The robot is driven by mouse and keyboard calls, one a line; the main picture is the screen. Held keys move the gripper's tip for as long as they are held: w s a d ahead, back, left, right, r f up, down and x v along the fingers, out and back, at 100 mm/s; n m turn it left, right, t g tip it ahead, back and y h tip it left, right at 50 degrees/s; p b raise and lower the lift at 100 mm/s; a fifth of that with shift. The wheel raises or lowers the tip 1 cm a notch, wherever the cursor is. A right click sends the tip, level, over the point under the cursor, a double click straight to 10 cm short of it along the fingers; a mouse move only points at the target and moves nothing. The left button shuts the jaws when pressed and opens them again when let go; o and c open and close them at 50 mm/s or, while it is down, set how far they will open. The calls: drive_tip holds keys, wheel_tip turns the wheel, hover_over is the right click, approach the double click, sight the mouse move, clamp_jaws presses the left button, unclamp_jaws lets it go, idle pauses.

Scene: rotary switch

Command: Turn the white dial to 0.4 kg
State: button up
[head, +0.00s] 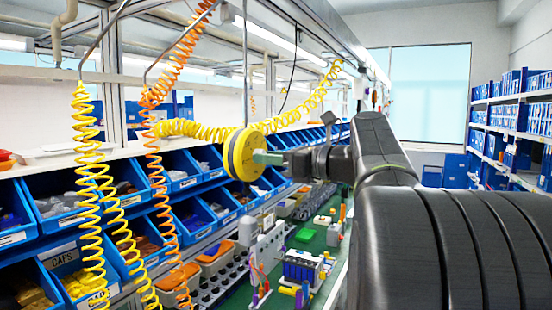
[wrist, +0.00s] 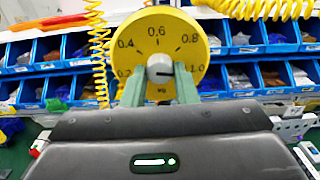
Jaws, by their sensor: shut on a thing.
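The white dial (wrist: 160,68) sits in the middle of a round yellow scale face (wrist: 158,22) in the wrist view. The face reads 0.4 at upper left, 0.6 at top, 0.8 at upper right and 1.0 at right; the lower-left number is partly hidden by a finger. A dark mark on the dial seems to point right, towards 1.0. My gripper (wrist: 160,78) has its two green fingers on either side of the dial, shut on it. In the head view the yellow scale (head: 243,155) is seen edge-on, with my gripper (head: 268,158) against its face.
Coiled yellow hoses (head: 88,190) and an orange hose (head: 160,170) hang to the left. Blue bins (head: 62,205) line the shelves behind. A green workbench (head: 312,238) with several parts lies below the scale.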

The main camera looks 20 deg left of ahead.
drive_tip(key=shift+n, duration=0.3)
drive_tip(key=shift+n+b, duration=7.9)
drive_tip(key=shift+n, duration=6.6)
drive_tip(key=shift+r, duration=0.1)
drive_tip(key=o, duration=1)
